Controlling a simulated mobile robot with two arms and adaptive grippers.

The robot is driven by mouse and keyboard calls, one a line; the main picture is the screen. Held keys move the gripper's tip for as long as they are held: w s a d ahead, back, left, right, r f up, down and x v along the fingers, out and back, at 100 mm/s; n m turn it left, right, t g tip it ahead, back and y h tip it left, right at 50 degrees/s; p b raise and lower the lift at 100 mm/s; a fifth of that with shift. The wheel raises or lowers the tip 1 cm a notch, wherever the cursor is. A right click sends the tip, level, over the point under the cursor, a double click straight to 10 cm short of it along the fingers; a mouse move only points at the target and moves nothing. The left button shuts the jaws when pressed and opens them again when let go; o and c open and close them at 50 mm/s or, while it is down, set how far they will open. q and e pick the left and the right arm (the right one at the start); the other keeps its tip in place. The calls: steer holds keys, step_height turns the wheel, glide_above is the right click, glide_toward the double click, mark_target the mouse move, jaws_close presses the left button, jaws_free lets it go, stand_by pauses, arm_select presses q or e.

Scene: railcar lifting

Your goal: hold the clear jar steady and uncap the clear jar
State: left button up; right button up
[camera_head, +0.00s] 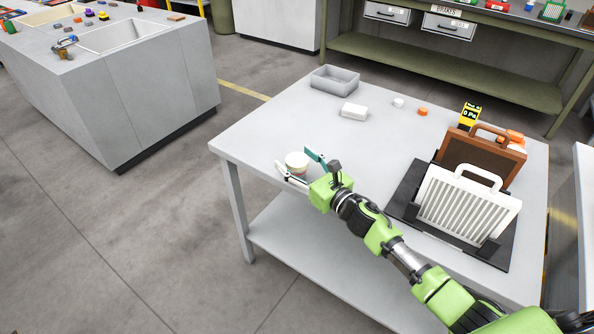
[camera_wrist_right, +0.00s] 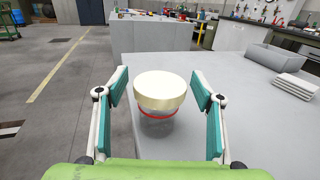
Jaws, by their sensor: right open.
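The clear jar (camera_head: 296,169) stands upright near the left corner of the grey table (camera_head: 262,130). It has a wide cream cap (camera_wrist_right: 160,92) on top, with a thin red ring below it and a see-through body (camera_wrist_right: 157,127). My right gripper (camera_head: 294,160) is open, with its teal-padded fingers on either side of the jar. In the right wrist view, gaps show between both fingers and the cap. The jar's lower part is partly hidden by the gripper in the head view. My left gripper is in neither view.
On the table are a grey bin (camera_head: 335,80), a white block (camera_head: 354,112), small white and orange caps (camera_head: 423,112), a yellow-black device (camera_head: 469,114), and a white slatted panel (camera_head: 467,208) and brown panel (camera_head: 478,160) on a black stand. The table's left edge is close to the jar.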

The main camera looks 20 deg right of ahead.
steer(key=c, duration=1.2)
steer(key=shift+c, duration=0.2)
steer(key=shift+r, duration=0.15)
steer(key=shift+r, duration=0.55)
steer(key=s+r, duration=1.1)
steer(key=s, duration=0.3)
steer(key=shift+d+r+p, duration=0.25)
steer(key=shift+r+p, duration=0.1)
steer(key=shift+p, duration=0.05)
